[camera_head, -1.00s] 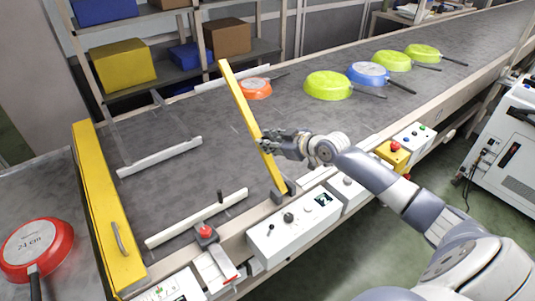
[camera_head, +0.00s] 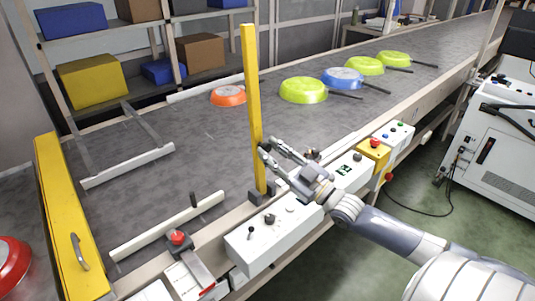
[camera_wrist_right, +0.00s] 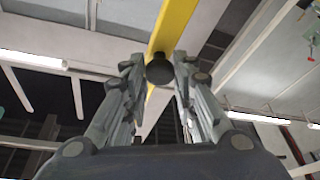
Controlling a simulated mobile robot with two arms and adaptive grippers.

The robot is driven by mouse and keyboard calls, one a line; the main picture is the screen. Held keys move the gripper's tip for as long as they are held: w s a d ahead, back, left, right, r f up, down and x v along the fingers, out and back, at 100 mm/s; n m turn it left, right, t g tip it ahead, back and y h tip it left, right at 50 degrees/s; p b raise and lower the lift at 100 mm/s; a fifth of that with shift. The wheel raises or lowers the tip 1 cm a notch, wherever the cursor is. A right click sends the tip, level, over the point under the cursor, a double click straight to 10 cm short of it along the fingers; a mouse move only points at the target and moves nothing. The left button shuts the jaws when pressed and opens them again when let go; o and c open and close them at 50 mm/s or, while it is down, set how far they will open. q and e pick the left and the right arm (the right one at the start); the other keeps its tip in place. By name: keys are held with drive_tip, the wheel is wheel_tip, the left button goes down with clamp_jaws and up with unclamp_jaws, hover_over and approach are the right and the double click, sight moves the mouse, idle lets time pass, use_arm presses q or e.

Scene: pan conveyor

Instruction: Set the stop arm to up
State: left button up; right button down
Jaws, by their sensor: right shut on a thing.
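The stop arm (camera_head: 252,95) is a long yellow bar that stands nearly upright from a dark pivot block (camera_head: 262,194) at the conveyor's near edge. My right gripper (camera_head: 266,151) is at the bar's lower half, reaching in from the right. In the right wrist view the yellow bar (camera_wrist_right: 174,25) runs up past the fingertips, and a dark round knob (camera_wrist_right: 160,70) sits between them. My right gripper (camera_wrist_right: 159,73) is shut on this knob. My left gripper is not in view.
A white control box (camera_head: 275,235) and a red button (camera_head: 178,238) sit along the near edge. Several pans, including an orange one (camera_head: 229,96) and a blue one (camera_head: 342,78), lie on the belt (camera_head: 200,135) beyond. A yellow gate (camera_head: 68,215) stands at left.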

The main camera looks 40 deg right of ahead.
drive_tip(key=shift+s+f, duration=0.1)
drive_tip(key=shift+s, duration=0.15)
drive_tip(key=c, duration=1.3)
unclamp_jaws()
drive_tip(key=v, duration=1.2)
drive_tip(key=shift+f, duration=0.15)
